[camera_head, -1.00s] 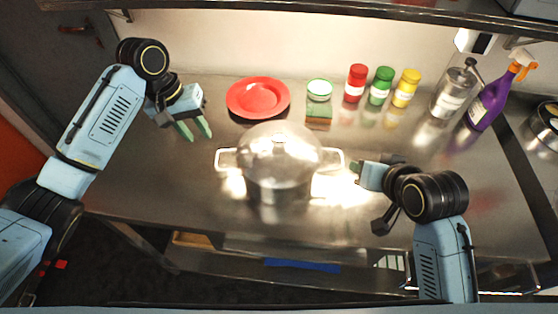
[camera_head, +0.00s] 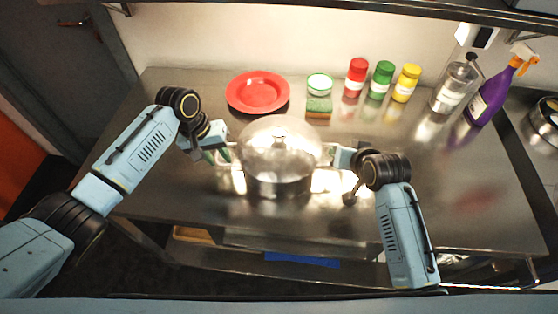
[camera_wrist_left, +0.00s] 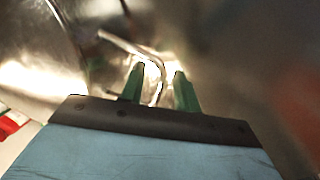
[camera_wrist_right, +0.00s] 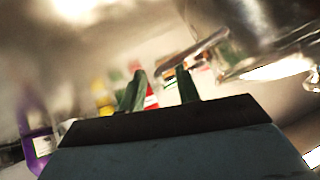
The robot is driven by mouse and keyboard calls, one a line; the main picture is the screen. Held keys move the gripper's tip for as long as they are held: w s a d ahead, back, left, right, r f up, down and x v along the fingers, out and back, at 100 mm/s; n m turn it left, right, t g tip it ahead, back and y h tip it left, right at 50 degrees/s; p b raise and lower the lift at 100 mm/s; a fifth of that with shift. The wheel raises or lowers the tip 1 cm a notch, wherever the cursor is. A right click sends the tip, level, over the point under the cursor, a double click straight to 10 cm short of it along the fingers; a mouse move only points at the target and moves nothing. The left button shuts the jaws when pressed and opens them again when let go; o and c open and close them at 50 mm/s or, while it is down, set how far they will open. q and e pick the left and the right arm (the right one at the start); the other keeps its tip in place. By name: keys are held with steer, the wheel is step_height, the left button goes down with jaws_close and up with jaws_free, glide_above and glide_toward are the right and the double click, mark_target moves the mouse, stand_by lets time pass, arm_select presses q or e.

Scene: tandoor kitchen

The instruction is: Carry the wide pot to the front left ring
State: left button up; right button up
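The wide pot (camera_head: 278,182) is shiny metal with a domed lid and two side loop handles. It stands on the steel counter in the middle of the head view. My left gripper (camera_head: 224,156) is at its left handle; in the left wrist view the handle (camera_wrist_left: 128,45) reaches between the spread fingers (camera_wrist_left: 160,84). My right gripper (camera_head: 334,157) is at the right handle; in the right wrist view its fingers (camera_wrist_right: 160,84) are apart, with the handle (camera_wrist_right: 195,50) just beyond their tips. I cannot make out the front left ring.
A glass bottle (camera_head: 455,88) and purple spray bottle (camera_head: 492,95) stand right. Another pot (camera_head: 545,122) is at the right edge.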

arm_select(q)
steer(key=shift+d+f, duration=0.15)
steer(key=shift+f, duration=0.45)
arm_select(e)
steer(key=shift+w+a+f, duration=0.1)
steer(key=shift+w+f, duration=0.3)
arm_select(q)
steer(key=shift+c, duration=0.3)
arm_select(e)
steer(key=shift+c, duration=0.3)
arm_select(q)
jaws_close()
arm_select(e)
jaws_close()
arm_select(q)
steer(key=shift+w+r, duration=0.1)
steer(key=shift+r, duration=0.1)
arm_select(e)
steer(key=shift+w+r, duration=0.1)
steer(key=shift+r, duration=0.1)
